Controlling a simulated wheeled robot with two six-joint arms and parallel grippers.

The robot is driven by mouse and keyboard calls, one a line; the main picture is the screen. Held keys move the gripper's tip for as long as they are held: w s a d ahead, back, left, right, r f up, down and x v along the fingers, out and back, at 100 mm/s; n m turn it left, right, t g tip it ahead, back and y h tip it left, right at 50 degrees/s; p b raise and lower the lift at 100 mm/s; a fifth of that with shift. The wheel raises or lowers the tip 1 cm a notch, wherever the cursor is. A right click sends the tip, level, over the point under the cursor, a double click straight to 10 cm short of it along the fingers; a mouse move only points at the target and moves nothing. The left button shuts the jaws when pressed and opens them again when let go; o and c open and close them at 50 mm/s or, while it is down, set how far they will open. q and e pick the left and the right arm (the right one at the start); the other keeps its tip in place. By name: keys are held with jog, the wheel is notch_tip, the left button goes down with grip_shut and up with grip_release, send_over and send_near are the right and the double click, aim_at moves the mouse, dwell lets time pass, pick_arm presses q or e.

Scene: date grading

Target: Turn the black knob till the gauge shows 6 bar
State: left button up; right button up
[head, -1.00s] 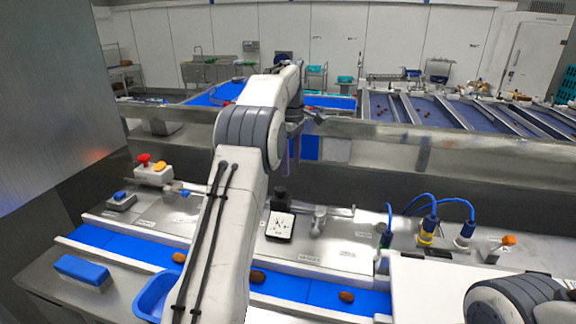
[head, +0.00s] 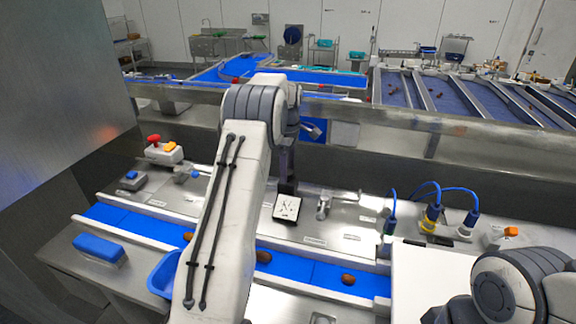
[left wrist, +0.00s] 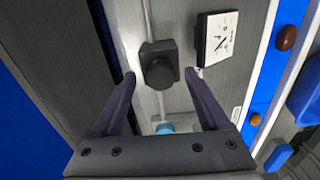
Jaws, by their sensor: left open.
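The black knob (left wrist: 158,68) shows in the left wrist view, between and just beyond the two fingertips of my left gripper (left wrist: 160,74). The fingers are open, one on each side of it; I cannot tell whether either touches it. The white square gauge (left wrist: 217,38) is right of the knob, with dark markings and a needle too small to read. In the head view the gauge (head: 287,207) lies on the steel panel, just below my left gripper (head: 287,172), which hides the knob. My right gripper is not in view; only part of my right arm shows.
A blue belt with several brown dates (head: 348,279) runs in front of the panel. A metal valve-like fitting (head: 323,206) stands right of the gauge. Blue-cabled plugs (head: 432,216) stand farther right. A red-button box (head: 163,152) and a blue tray (head: 162,272) are left.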

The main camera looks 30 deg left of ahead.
pick_arm(q)
jog(key=shift+f, duration=0.1)
grip_shut()
jog(key=shift+m, duration=0.3)
jog(key=m, duration=1.1)
jog(key=shift+m, duration=0.4)
jog(key=m, duration=1.2)
jog(key=shift+m, duration=0.3)
